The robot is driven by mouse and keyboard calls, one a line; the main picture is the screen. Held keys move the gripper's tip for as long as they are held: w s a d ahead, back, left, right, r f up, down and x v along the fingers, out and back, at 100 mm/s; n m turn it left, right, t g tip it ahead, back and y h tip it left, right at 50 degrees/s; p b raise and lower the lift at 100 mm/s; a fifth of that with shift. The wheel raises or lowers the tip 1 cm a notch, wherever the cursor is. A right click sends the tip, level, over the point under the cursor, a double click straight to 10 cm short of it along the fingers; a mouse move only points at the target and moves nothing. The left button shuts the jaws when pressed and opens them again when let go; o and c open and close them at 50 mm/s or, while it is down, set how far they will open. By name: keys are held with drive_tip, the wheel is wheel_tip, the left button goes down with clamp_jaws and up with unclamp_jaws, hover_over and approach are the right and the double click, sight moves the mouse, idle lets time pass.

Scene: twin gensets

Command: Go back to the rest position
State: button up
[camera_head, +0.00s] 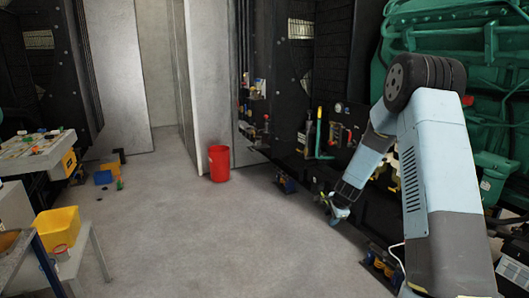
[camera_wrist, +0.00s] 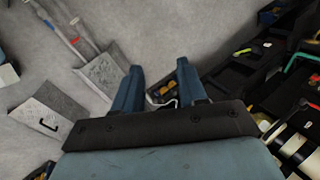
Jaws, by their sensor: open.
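My gripper (camera_head: 336,210) hangs at the end of my blue and grey arm, low beside the dark genset base, in the head view. In the wrist view, the two blue fingers of my gripper (camera_wrist: 160,68) stand apart with nothing held between them. A small dark and yellowish item (camera_wrist: 160,90) and a white cord show in the gap, beyond the fingers; I cannot tell how far off they are. My arm hides part of the green engine (camera_head: 505,75) at the right.
A red bucket (camera_head: 219,163) stands on the open grey floor (camera_head: 190,240). A yellow bin (camera_head: 58,228), a blue box (camera_head: 103,177) and a cluttered worktable (camera_head: 35,160) are at the left. A black panel (camera_head: 285,80) with levers and knobs runs along the right.

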drive_tip(key=s+a+r+n, duration=0.1)
drive_tip(key=s+r+n, duration=0.2)
drive_tip(key=s+r, duration=0.45)
drive_tip(key=s+a+r+n, duration=0.2)
drive_tip(key=s+r+n, duration=0.15)
drive_tip(key=r, duration=0.65)
drive_tip(key=s+a+r+n, duration=0.1)
drive_tip(key=s+r+n, duration=0.1)
drive_tip(key=s+r, duration=0.6)
drive_tip(key=s+r+n, duration=0.3)
drive_tip(key=s+r, duration=0.1)
drive_tip(key=s, duration=0.9)
drive_tip(key=s+r+n+h, duration=0.1)
drive_tip(key=s+r+n, duration=0.3)
drive_tip(key=s, duration=0.8)
drive_tip(key=shift+s+d+r+t, duration=0.3)
drive_tip(key=shift+s+d+r, duration=0.05)
drive_tip(key=shift+r, duration=0.1)
